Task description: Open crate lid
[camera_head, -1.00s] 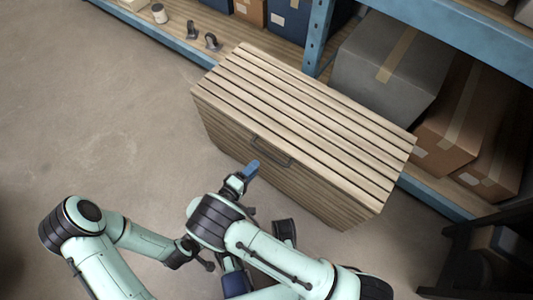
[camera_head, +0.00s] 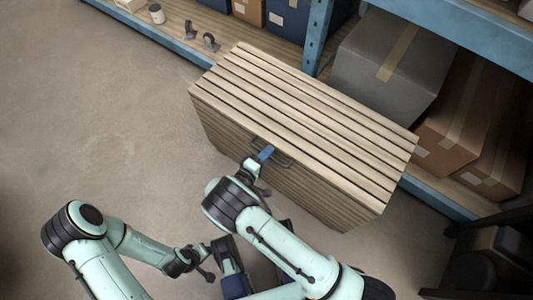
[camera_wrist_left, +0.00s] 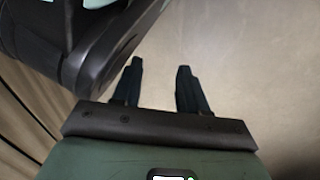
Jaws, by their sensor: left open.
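The wooden crate (camera_head: 300,130) stands on the floor in front of the shelf, its slatted lid (camera_head: 310,110) lying closed on top. A dark handle (camera_head: 284,160) sits on its front face, near the top edge. My right gripper (camera_head: 266,153) has its blue fingertips at the left end of this handle; whether they touch it or close on it I cannot tell. My left gripper (camera_head: 207,275) is low in the head view, away from the crate. In the left wrist view its two dark fingers (camera_wrist_left: 160,88) are apart with nothing between them.
A blue-framed shelf (camera_head: 315,35) stands behind the crate, holding a grey box (camera_head: 385,75) and brown boxes (camera_head: 455,135). Small items and a white can (camera_head: 157,13) sit on its lower board. Bare floor (camera_head: 100,120) lies left of the crate.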

